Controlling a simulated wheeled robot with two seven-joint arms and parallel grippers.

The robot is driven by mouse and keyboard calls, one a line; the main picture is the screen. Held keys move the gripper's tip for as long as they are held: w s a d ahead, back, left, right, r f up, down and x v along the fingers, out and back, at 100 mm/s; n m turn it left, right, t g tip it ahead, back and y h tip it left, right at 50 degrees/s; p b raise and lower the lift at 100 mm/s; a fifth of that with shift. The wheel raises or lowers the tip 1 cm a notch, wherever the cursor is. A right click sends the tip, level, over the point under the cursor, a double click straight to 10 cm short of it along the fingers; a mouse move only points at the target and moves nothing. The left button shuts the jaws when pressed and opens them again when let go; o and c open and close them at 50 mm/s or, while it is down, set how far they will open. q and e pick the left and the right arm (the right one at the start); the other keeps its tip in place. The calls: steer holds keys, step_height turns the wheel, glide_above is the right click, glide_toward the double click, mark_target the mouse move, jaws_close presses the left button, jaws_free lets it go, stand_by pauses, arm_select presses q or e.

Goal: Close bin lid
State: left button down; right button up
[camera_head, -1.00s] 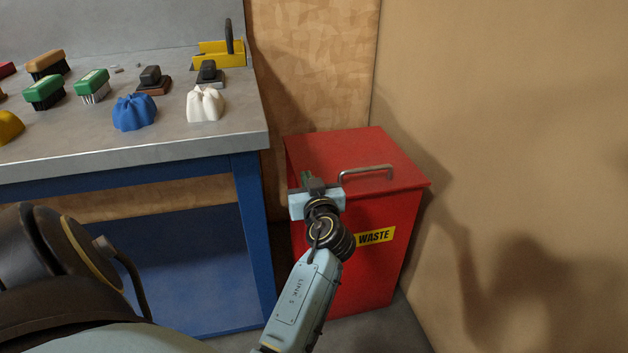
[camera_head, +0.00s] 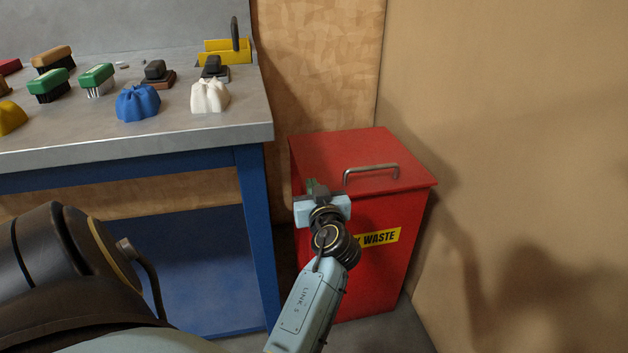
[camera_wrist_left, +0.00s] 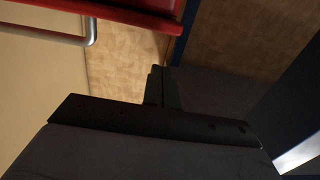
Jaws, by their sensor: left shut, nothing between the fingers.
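The red waste bin (camera_head: 375,270) stands on the floor right of the bench, with a yellow "WASTE" label partly covered by my left arm. Its red lid (camera_head: 350,150) lies flat across the top and looks closed. A metal handle (camera_head: 371,170) is on the lid near its front edge. My left gripper (camera_head: 314,187) is shut and empty by the lid's front left part, left of the handle. I cannot tell if it touches the lid. In the left wrist view, the shut fingers (camera_wrist_left: 162,88) point toward a red edge (camera_wrist_left: 130,14) and the handle (camera_wrist_left: 91,32). My right gripper is out of view.
A blue-framed bench (camera_head: 258,240) stands close left of the bin, with brushes, a blue cloth (camera_head: 138,103), a white cloth (camera_head: 209,95) and a yellow holder (camera_head: 226,51) on top. A tan wall (camera_head: 530,130) is close on the bin's right.

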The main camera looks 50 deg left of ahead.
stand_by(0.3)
arm_select(q)
steer(key=p+v, duration=0.1)
steer(key=v, duration=0.6)
steer(key=shift+d, duration=0.2)
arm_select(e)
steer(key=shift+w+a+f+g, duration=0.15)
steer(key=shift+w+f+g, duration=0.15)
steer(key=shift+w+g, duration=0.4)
arm_select(q)
steer(key=shift+s+r, duration=0.1)
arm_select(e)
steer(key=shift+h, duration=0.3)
